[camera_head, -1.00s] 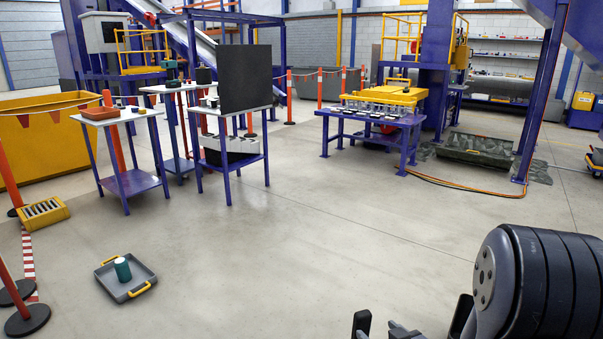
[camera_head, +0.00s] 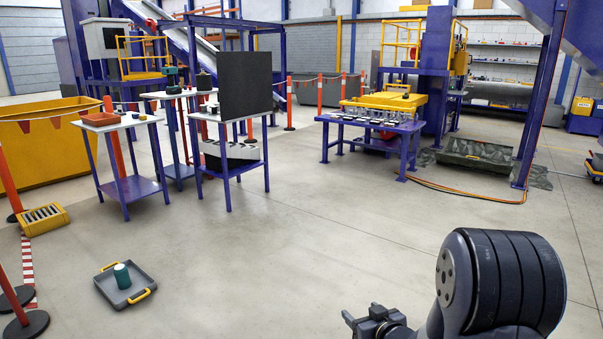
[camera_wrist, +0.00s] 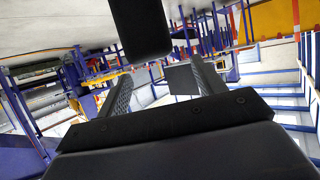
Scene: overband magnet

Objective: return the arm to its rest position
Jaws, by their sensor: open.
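My arm's dark ribbed link (camera_head: 512,280) fills the lower right of the head view. My gripper (camera_head: 364,322) shows small at the bottom edge, left of that link, over bare floor. In the wrist view my gripper (camera_wrist: 163,88) has two dark ridged fingers spread apart, with nothing between them but the distant room. A black block at the top of that view covers part of the scene; I cannot tell what it is. No object touches the gripper.
A grey tray (camera_head: 142,296) with a green cylinder (camera_head: 122,276) lies on the floor at lower left. Purple-legged tables stand behind it. A purple bench (camera_head: 408,133) with yellow equipment stands mid-right. Post bases and a yellow slotted box are far left. The central floor is clear.

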